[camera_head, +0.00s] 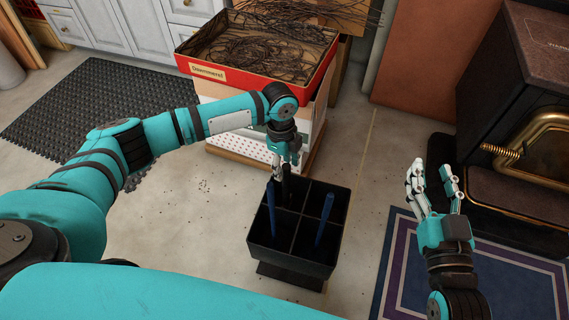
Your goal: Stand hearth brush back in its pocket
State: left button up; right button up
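A black divided holder (288,262) stands on the floor in the middle, its pockets open at the top. Two blue handles rise from it, one at the left (271,208) and one in the right front part (324,218). My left gripper (286,172) is above the holder's back left part, pointing down. It appears shut on a dark upright piece (287,187), which looks like the hearth brush. Its lower end is hidden in or behind the holder, so I cannot tell how deep it sits. My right gripper (434,184) is open and empty, to the right of the holder.
A red box of twigs (208,72) sits on stacked boxes behind my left gripper. A dark stove with a brass rail (540,135) stands at the right, by a blue-bordered rug (397,262). Bare floor lies between holder and rug.

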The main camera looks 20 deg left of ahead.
pick_arm(q)
notch_tip(320, 180, up, 12)
jog(key=shift+w+a, duration=0.25)
jog(key=shift+a, duration=0.15)
dwell(1.2)
